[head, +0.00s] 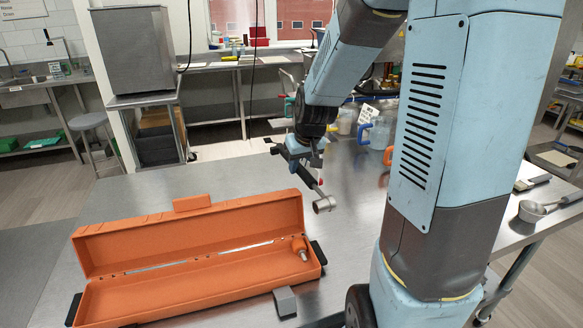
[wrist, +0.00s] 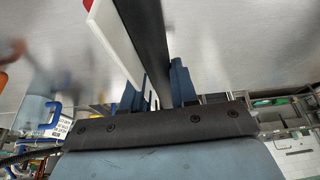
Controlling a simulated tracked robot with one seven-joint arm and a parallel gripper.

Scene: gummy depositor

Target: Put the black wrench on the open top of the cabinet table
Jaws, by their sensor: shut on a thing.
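My gripper (head: 306,158) is shut on a long black bar-like tool, which I take for the black wrench (head: 314,187). It is held above the steel table top (head: 200,185), slanting down to the right, with a round silver end (head: 324,204) at its lower tip. In the wrist view the dark bar (wrist: 146,38) runs up between my blue fingers (wrist: 163,85). A white strip with a red end (wrist: 112,38) shows beside the bar; whether it touches it I cannot tell. Which surface is the cabinet table is not clear.
A long open orange case (head: 190,285) lies on the table below left of my gripper, with an orange-and-silver piece (head: 300,247) at its right end. A small grey block (head: 285,301) lies before it. Blue-handled jugs (head: 378,133) stand behind. The table's left rear is bare.

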